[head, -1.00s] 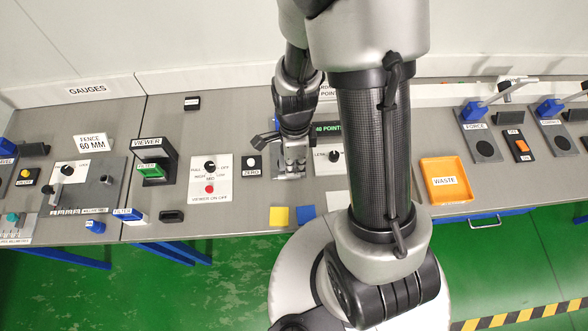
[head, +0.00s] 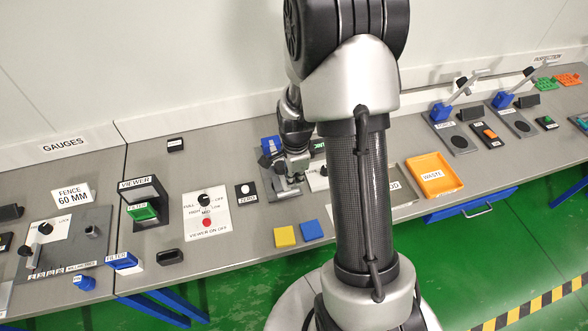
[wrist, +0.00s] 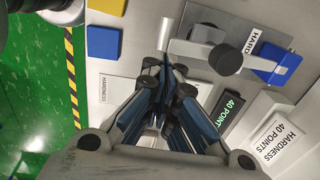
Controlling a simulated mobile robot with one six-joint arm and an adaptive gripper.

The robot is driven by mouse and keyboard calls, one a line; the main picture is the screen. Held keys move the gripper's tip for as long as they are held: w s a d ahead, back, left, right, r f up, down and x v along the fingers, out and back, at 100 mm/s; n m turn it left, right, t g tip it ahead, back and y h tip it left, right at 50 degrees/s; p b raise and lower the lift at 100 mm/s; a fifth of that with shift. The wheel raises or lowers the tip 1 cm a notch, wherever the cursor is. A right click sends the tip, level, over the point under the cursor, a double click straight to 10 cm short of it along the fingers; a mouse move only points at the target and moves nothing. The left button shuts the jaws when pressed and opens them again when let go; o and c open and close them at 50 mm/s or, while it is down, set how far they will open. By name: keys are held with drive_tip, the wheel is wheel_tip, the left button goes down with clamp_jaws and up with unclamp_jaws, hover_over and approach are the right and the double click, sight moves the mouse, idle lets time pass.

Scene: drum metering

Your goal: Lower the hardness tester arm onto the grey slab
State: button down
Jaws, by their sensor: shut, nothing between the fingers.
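The hardness tester shows in the wrist view, with a blue block (wrist: 277,62), a silver arm (wrist: 195,52) and a dark round knob (wrist: 226,60). Its grey base plate (wrist: 192,14) lies beneath, partly covered. I cannot clearly make out a separate grey slab. In the head view its blue block (head: 270,147) stands behind my gripper (head: 290,186). My gripper (wrist: 163,72) is shut and empty in the wrist view. Its fingers appear beside the tester arm's silver end; I cannot tell whether they touch it.
A green "40 POINTS" display (wrist: 231,106) is close to the fingers. A yellow square (head: 285,236) and a blue square (head: 312,229) lie near the front edge. The zero button (head: 246,192) and viewer (head: 146,203) stand left, the orange waste tray (head: 434,178) right.

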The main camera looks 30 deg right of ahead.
sight(294, 190)
drive_tip(key=shift+w+f, duration=0.1)
drive_tip(key=shift+f, duration=1.85)
drive_tip(key=f+b, duration=0.2)
drive_tip(key=s+f+b, duration=0.1)
drive_tip(key=f, duration=0.1)
drive_tip(key=shift+a+f+b, duration=0.1)
drive_tip(key=shift+a+b, duration=0.1)
drive_tip(key=shift+b, duration=0.15)
drive_tip(key=shift+s, duration=0.1)
wheel_tip(294, 190, up, 14)
drive_tip(key=s+p, duration=0.2)
drive_tip(key=p, duration=0.3)
drive_tip(key=shift+a, duration=0.3)
drive_tip(key=shift+s, duration=0.1)
